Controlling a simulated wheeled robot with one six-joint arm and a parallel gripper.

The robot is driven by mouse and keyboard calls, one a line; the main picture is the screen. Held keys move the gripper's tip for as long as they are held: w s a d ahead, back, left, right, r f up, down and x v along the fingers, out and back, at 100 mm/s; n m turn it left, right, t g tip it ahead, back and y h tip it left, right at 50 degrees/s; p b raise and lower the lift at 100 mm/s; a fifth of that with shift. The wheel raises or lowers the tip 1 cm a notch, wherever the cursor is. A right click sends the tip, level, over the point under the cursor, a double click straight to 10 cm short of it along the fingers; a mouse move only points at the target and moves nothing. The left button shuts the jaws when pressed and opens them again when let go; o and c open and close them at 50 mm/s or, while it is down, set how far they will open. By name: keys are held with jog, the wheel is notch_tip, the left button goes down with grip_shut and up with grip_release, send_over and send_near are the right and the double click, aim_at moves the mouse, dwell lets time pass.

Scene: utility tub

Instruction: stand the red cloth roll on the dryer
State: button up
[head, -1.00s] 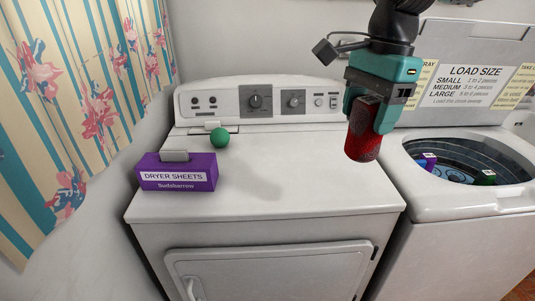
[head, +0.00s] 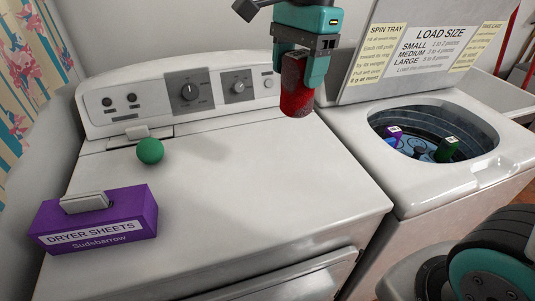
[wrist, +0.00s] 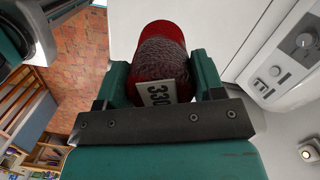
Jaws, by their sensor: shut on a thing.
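The red cloth roll (head: 297,92) is held between the fingers of my gripper (head: 302,72), above the back right part of the dryer. It hangs nearly upright, a little tilted, with clear space under it. In the wrist view the roll (wrist: 163,50) sits between the two green fingers of my gripper (wrist: 160,85), and a white label reading 330 shows on it. The white dryer (head: 235,205) has a broad flat top, with its control panel along the back edge.
A purple dryer sheets box (head: 100,222) stands at the dryer's front left. A green ball (head: 150,150) sits near the panel. The open washer (head: 345,120) on the right holds a purple and a green item in its tub. The middle of the dryer top is clear.

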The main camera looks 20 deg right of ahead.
aim_at(302, 101)
notch_tip(302, 101, down, 18)
jog(key=shift+f+b, duration=0.25)
jog(key=shift+b, duration=0.05)
jog(key=shift+f, duration=0.1)
jog(key=o, duration=1.1)
jog(key=shift+o, duration=0.2)
jog(key=r, duration=0.4)
jog(key=d+r, duration=0.1)
jog(key=r, duration=0.6)
jog(key=shift+w+d+r, duration=0.15)
jog(key=shift+w+r, duration=0.1)
jog(key=shift+r, duration=0.1)
jog(key=shift+s+r+n, duration=0.25)
jog(key=shift+n, duration=0.05)
jog(key=s+a+n+y, duration=0.1)
jog(key=s+a+n, duration=0.1)
jog(key=s+n, duration=0.7)
jog(key=s+a+n+y, duration=0.2)
jog(key=s+a+n, duration=0.1)
jog(key=s+n, duration=0.6)
jog(key=shift+s+a+n+t, duration=0.25)
jog(key=shift+s+n+t, duration=0.05)
jog(key=shift+n, duration=0.7)
